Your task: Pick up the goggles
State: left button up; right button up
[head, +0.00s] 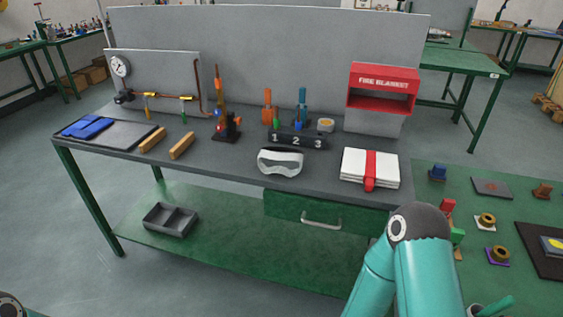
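The white goggles (281,161) lie on the dark top of the workbench (225,165), near its front edge and above the drawer. They are fully visible and nothing touches them from my side. My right arm is in view at the lower right as teal links, but its gripper does not show. My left gripper is not in view; only a dark bit of my body shows at the lower left corner.
A folded white blanket with a red strap (370,169) lies right of the goggles. Behind them stands a black numbered block (298,139). Two wooden blocks (182,146) lie to the left. A red fire blanket box (382,90) stands at the back right.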

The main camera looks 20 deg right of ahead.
aim_at(290, 164)
jog(key=u, duration=0.05)
jog(key=i, duration=0.85)
jog(key=z, duration=0.05)
